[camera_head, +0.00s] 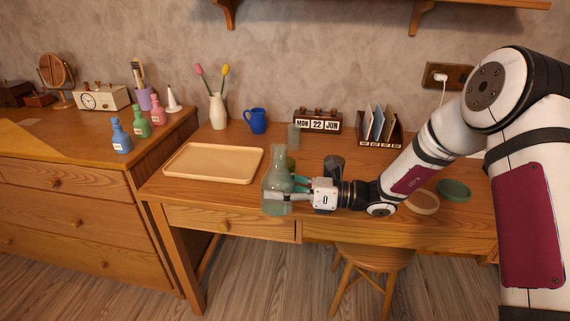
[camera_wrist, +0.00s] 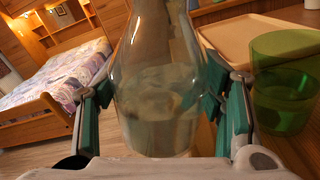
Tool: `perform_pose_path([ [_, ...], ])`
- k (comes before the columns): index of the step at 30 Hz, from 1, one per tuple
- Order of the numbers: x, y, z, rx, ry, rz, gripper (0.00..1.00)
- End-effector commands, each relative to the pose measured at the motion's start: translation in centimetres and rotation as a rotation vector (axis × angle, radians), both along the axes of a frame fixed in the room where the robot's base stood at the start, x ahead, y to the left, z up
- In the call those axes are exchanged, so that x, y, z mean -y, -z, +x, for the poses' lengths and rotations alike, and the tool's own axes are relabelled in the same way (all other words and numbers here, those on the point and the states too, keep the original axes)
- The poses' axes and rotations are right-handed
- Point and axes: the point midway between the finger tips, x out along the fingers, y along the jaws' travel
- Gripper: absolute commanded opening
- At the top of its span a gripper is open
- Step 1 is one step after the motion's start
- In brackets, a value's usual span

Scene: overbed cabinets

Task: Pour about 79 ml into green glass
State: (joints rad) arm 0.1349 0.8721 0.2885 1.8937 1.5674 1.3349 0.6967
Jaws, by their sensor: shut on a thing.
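A clear, pale-green glass flask (camera_head: 277,176) with a narrow neck and wide body is held upright at the desk's front edge. My gripper (camera_head: 296,188) is shut on its body from the right. In the wrist view the flask (camera_wrist: 158,95) stands between the green finger pads, with clear liquid in its lower part. The green glass (camera_wrist: 286,85) stands upright just right of the gripper in the wrist view, apart from the flask. Its lower part looks darker; I cannot tell whether that is liquid.
A wooden tray (camera_head: 213,163) lies left of the flask. A dark cup (camera_head: 334,164) and a greyish glass (camera_head: 293,137) stand behind my gripper. A blue mug (camera_head: 255,121), a calendar (camera_head: 318,124) and round coasters (camera_head: 453,189) are also on the desk. A stool (camera_head: 372,258) stands below.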

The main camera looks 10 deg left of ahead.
Motion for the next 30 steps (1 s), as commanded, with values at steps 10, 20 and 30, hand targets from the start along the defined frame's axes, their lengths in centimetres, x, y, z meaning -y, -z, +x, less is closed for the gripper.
perform_pose_path([
  [10, 0.02, 0.65, 0.13, 0.250, 0.002, -0.007, 0.09],
  [20, -0.03, 0.67, 0.10, 0.310, 0.001, -0.009, 0.09],
  [30, -0.02, 0.66, 0.10, 0.309, 0.001, -0.008, 0.09],
])
